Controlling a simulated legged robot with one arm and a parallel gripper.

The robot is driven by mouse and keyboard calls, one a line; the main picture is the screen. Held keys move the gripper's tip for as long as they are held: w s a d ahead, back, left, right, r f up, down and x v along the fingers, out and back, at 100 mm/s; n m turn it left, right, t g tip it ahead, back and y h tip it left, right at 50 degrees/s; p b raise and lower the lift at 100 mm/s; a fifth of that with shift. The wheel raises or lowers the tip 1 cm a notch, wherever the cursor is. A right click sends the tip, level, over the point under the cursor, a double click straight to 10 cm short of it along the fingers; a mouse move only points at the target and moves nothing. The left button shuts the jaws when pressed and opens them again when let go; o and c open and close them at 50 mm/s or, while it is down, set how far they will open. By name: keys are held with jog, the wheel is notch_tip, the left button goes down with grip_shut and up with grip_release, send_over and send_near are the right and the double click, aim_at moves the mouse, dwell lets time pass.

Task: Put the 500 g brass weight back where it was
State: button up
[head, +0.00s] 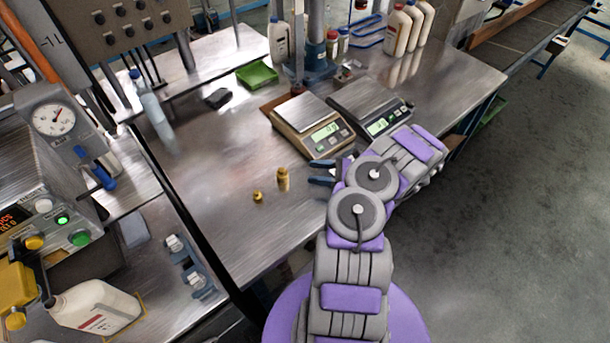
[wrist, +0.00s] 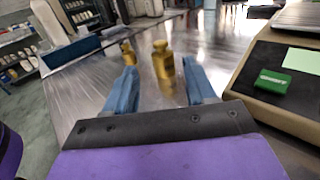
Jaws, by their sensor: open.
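Two brass weights stand upright on the steel bench top (head: 215,190), close together. The larger brass weight (head: 283,179) is on the right in the head view; the smaller brass weight (head: 258,197) is to its left. I cannot read a mass on either. My gripper (head: 321,174) is open, just right of the larger weight. In the wrist view, the larger weight (wrist: 163,62) shows between and beyond the blue fingertips of my gripper (wrist: 163,85), and the smaller weight (wrist: 128,52) is farther off, near the left finger. The jaws hold nothing.
A beige scale (head: 312,135) and a dark scale (head: 380,121) stand behind my gripper. A green tray (head: 257,75), a black object (head: 217,97) and a clear bottle (head: 148,100) are farther back. Bare bench lies left of the weights.

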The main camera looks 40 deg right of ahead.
jog(key=w+a+r+n+g+y, duration=0.3)
jog(key=w+a+r+n+g, duration=0.15)
jog(key=a+r, duration=0.35)
jog(key=s+a+r+n+g+h, duration=0.1)
jog(key=a+r+n+g, duration=0.5)
jog(key=a, duration=0.4)
jog(key=s+a+r+n+g, duration=0.2)
jog(key=a+r+n+g, duration=0.25)
jog(key=a+r, duration=0.35)
jog(key=s+a+r+n+g+h, duration=0.1)
jog(key=s+a+r+n+h, duration=0.1)
jog(key=s+a+n+h, duration=0.45)
jog(key=s+a+r+n+g+h, duration=0.1)
jog(key=s+a+r+n+h, duration=0.2)
jog(key=s, duration=0.7)
jog(key=s+d+n+t+h, duration=0.1)
jog(key=s+d+n+h, duration=0.2)
jog(key=s, duration=0.5)
jog(key=shift+d+t+h, duration=0.4)
jog(key=shift+d+h, duration=0.2)
jog(key=shift+h, duration=0.15)
